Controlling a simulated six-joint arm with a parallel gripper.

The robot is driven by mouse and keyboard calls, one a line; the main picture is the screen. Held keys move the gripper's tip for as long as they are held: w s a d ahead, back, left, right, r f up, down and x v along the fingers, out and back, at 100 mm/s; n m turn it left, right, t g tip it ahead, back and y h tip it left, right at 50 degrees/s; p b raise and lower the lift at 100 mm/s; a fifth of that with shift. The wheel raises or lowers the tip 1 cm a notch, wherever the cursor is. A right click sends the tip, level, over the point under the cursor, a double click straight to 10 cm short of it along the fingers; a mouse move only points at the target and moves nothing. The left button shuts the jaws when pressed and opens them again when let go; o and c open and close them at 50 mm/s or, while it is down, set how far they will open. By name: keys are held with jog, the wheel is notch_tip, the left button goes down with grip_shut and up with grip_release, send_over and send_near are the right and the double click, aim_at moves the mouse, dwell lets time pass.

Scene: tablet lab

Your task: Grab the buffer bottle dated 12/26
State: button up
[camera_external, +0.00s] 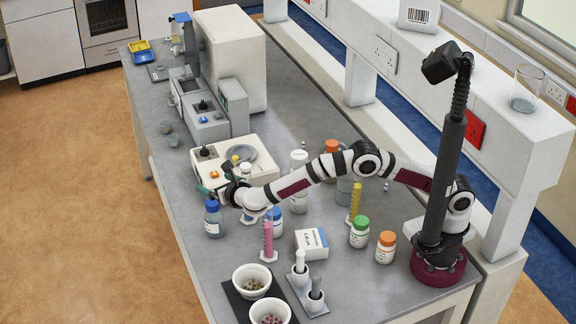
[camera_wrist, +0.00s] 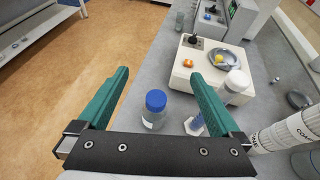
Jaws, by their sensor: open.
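A clear bottle with a blue cap (camera_external: 212,218) stands upright near the left edge of the bench. It also shows between and below my fingers in the wrist view (camera_wrist: 154,112). Its label is too small to read, so I cannot tell whether it is dated 12/26. My gripper (camera_external: 217,189) is just above and beside this bottle, with its green fingers (camera_wrist: 158,80) spread apart and nothing between their tips. Other bottles include a white one with a blue cap (camera_external: 276,222), a green-capped one (camera_external: 359,234) and an orange-capped one (camera_external: 385,250). No date is readable.
A white balance-like device (camera_external: 266,168) with a round plate stands behind the gripper. A pink cylinder (camera_external: 268,240), a yellow cylinder (camera_external: 355,200), a white box (camera_external: 311,243) and two bowls (camera_external: 252,284) crowd the bench's near part. The bench's left edge is close.

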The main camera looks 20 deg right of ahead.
aim_at(219, 222)
notch_tip(219, 222, down, 14)
jog(key=shift+f, duration=0.2)
jog(key=shift+w+a+f, duration=0.15)
jog(key=shift+w+f, duration=0.8)
jog(key=shift+w+a+f, duration=0.1)
jog(key=shift+w, duration=0.3)
grip_shut()
